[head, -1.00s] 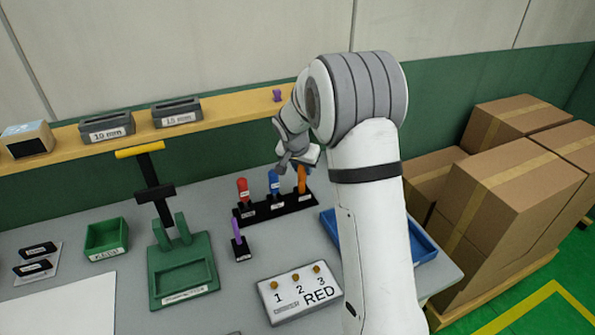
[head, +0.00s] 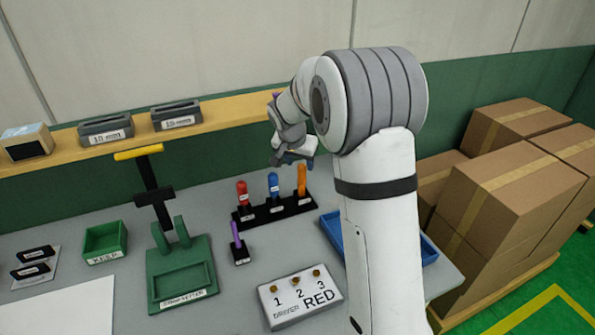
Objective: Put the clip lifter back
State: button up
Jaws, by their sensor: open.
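A purple-handled tool (head: 236,234), which looks like the clip lifter, stands upright in a small black holder (head: 241,255) in front of the driver rack. The black rack (head: 262,217) holds upright red (head: 242,193), blue (head: 273,186) and orange (head: 301,180) handles. Their labels are too small to read. My gripper (head: 293,157) is open and appears empty, above and behind the blue and orange handles in the picture. My wrist partly covers its fingers.
A board (head: 300,308) reads "1 2 3 DRIVER RED". Behind runs a wooden shelf (head: 225,108) with grey boxes. Cardboard boxes (head: 500,210) are at right.

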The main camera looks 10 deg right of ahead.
jog(key=v, duration=0.7)
jog(key=s+d+r+n+y, duration=0.1)
jog(key=s+r+n, duration=0.1)
jog(key=s, duration=0.6)
jog(key=s+d+r+n, duration=0.1)
jog(key=s+d, duration=0.1)
jog(key=s, duration=0.7)
jog(key=s+f+n, duration=0.1)
jog(key=s+n, duration=0.1)
jog(key=s, duration=0.5)
jog(key=s+a+f+n+y, duration=0.1)
jog(key=s+f, duration=0.1)
jog(key=s, duration=0.6)
jog(key=shift+s+a+f+n+g+y+b, duration=0.15)
jog(key=shift+s+a+n+g+y+b, duration=0.15)
jog(key=shift+n+b, duration=0.1)
